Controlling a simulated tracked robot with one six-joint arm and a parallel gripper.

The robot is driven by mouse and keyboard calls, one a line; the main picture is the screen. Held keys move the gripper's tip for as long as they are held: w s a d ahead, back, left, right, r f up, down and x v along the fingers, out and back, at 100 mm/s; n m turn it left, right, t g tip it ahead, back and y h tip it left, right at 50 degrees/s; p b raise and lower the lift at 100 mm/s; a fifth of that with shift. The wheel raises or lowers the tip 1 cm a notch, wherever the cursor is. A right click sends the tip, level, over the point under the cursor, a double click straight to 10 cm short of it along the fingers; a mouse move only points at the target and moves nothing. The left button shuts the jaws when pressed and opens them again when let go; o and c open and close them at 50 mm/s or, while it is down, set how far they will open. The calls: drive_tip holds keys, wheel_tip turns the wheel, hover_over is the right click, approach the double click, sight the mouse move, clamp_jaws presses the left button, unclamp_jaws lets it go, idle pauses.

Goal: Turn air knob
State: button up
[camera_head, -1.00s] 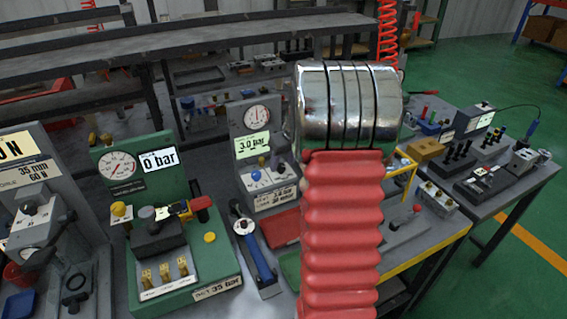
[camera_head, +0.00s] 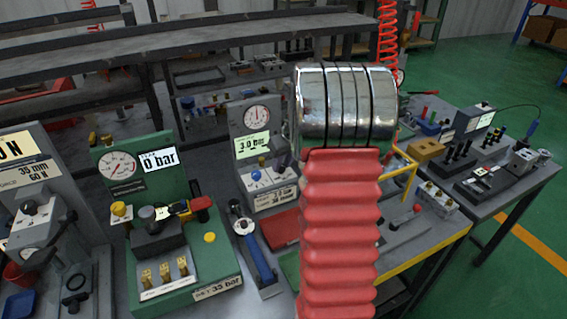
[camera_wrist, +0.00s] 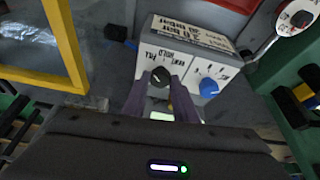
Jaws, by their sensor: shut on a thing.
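A black knob (camera_wrist: 160,74) with a pale pointer line sits on the face of a grey valve block (camera_wrist: 150,48) in the wrist view. The lettering beside it is upside down there. My gripper (camera_wrist: 160,86) has a dark finger on each side of this knob and is shut on it. A blue knob (camera_wrist: 209,87) sits just to its right, apart from the fingers. In the head view the blue knob (camera_head: 256,175) shows below a gauge (camera_head: 256,117) and a display (camera_head: 252,145) reading 3.0 bar.
A green block (camera_head: 130,225) with a gauge and a 0 bar display stands at left. A blue-handled tool (camera_head: 261,262) lies between the blocks. A yellow frame (camera_wrist: 62,40) stands left in the wrist view. A red tray (camera_head: 282,228) lies in front of the valve block.

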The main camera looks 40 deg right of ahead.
drive_tip(key=shift+d, duration=0.2)
drive_tip(key=shift+a, duration=0.1)
drive_tip(key=shift+c, duration=0.2)
drive_tip(key=shift+a, duration=0.1)
drive_tip(key=shift+m+h, duration=0.3)
drive_tip(key=shift+m, duration=0.4)
drive_tip(key=shift+a+m, duration=0.1)
drive_tip(key=shift+m, duration=0.6)
drive_tip(key=shift+w+a+m+g+h, duration=0.1)
drive_tip(key=shift+m+g+h, duration=0.4)
drive_tip(key=shift+m, duration=0.95)
drive_tip(key=shift+w+a+m+g+h, duration=0.1)
drive_tip(key=shift+m+g+h, duration=0.2)
drive_tip(key=shift+m+h, duration=0.8)
drive_tip(key=shift+m+y, duration=0.4)
drive_tip(key=shift+m, duration=0.15)
drive_tip(key=o, duration=1.1)
